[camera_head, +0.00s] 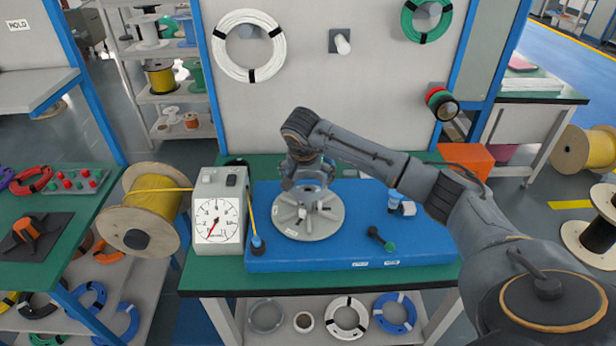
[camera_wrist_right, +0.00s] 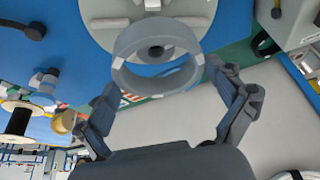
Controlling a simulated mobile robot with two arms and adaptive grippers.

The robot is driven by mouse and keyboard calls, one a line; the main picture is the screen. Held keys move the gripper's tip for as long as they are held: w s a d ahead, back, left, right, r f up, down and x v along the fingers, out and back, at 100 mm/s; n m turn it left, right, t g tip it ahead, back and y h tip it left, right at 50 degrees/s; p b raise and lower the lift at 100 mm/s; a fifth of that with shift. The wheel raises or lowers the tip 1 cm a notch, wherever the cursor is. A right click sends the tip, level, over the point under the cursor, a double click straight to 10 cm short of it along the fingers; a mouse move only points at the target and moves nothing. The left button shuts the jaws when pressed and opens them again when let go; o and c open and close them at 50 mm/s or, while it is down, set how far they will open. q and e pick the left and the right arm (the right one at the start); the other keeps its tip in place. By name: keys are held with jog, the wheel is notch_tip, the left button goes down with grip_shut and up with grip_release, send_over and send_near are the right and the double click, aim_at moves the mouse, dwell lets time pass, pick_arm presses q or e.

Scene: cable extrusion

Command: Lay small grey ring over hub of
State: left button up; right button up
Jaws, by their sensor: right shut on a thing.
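A round grey plate (camera_head: 289,226) with raised radial bars lies on the blue board (camera_head: 345,248); it also shows at the top of the right wrist view (camera_wrist_right: 102,22). My right gripper (camera_head: 308,190) points down over the middle of this plate and hides most of its hub. In the right wrist view the small grey ring (camera_wrist_right: 132,42) sits between the fingertips of my right gripper (camera_wrist_right: 160,77), which is shut on it. A dark round part shows through the ring's opening. I cannot tell whether the ring touches the plate. My left gripper is not in view.
A grey dial gauge box (camera_head: 218,215) and a yellow cable spool (camera_head: 150,207) stand left of the plate. The board's front right is clear.

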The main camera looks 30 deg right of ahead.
jog(key=shift+f+b, duration=2.15)
jog(key=shift+f, duration=0.85)
jog(key=shift+f+b, duration=0.4)
jog(key=shift+f, duration=0.1)
jog(key=o, duration=0.8)
notch_tip(320, 180, up, 8)
jog(key=p, duration=0.5)
jog(key=shift+r, duration=0.1)
